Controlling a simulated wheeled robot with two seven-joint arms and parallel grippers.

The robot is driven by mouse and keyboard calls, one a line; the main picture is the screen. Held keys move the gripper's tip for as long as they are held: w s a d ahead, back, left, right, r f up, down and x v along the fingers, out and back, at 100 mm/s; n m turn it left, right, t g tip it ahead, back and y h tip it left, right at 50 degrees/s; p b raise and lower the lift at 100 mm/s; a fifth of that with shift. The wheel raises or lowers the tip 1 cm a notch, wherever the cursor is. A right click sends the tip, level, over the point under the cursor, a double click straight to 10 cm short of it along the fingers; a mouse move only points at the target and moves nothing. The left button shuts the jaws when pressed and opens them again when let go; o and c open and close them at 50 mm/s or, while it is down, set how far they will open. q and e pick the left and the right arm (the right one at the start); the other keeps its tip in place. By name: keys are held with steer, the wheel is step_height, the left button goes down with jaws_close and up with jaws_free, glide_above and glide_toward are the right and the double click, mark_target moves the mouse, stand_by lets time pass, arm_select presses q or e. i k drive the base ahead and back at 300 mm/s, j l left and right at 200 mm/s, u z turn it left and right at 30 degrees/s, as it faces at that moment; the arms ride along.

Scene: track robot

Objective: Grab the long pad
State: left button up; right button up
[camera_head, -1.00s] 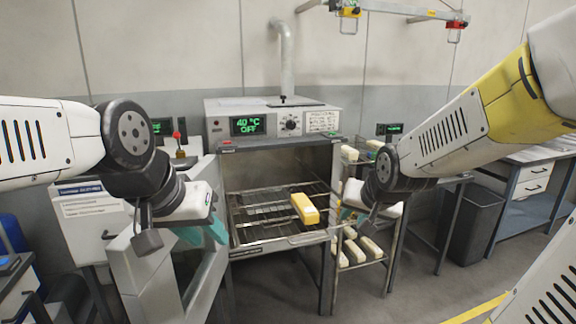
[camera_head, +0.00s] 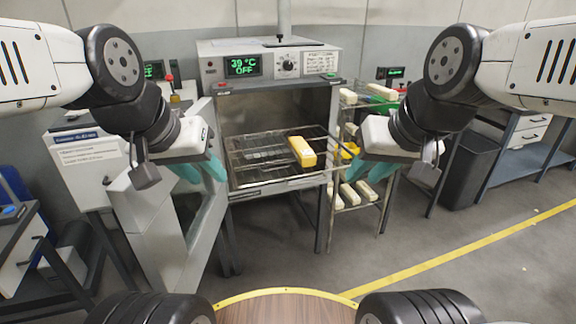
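A long yellow pad (camera_head: 302,152) with a pale top lies on the wire rack (camera_head: 252,154) inside the open oven (camera_head: 270,112), towards the rack's right side. My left gripper (camera_head: 202,172) has teal fingers that look spread and empty. It is in front of the oven, left of the rack and apart from the pad. My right gripper (camera_head: 369,171) also has teal fingers that look spread and empty. It is right of the oven opening, apart from the pad, and hides part of the shelf behind it.
The oven door (camera_head: 175,215) stands open at the left. A wire shelf (camera_head: 352,206) with several pale pads stands right of the oven. A dark bin (camera_head: 472,165) and a workbench (camera_head: 535,150) are further right. My round wooden tabletop is at the bottom. The floor at front right is clear.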

mark_target(304, 154)
steer(key=i+l+u, duration=0.25)
steer(key=i, duration=0.15)
steer(key=i+l+u, duration=0.3)
steer(key=i+j, duration=0.05)
steer(key=i, duration=0.05)
